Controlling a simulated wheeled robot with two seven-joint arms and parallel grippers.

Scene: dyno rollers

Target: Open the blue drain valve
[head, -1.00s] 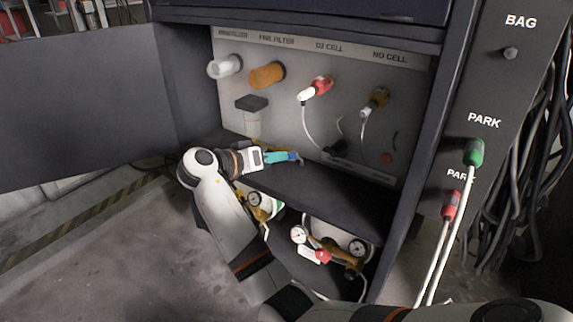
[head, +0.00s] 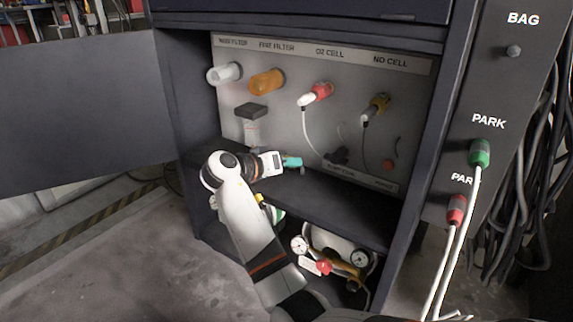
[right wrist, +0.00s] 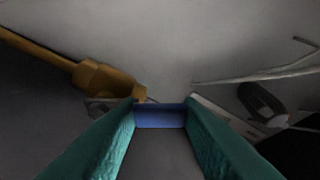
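The blue drain valve handle (right wrist: 160,117) shows in the right wrist view as a short blue block between my teal fingertips. It fills the gap and meets both fingers, so my right gripper (right wrist: 161,106) looks shut on it. In the head view the right gripper (head: 292,162) reaches into the open cabinet above its shelf, fingers pointing right, at the lower back panel. The blue handle is not clear there. A brass-coloured fitting (right wrist: 105,80) lies left of the fingers in the wrist view. My left gripper is not in view.
The cabinet's open door (head: 80,110) is at the left. Filters and cells, including an orange one (head: 266,82) and a red one (head: 320,92), stick out of the panel above. Gauges and a red-handled valve (head: 322,267) sit below the shelf. White hoses hang at the right.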

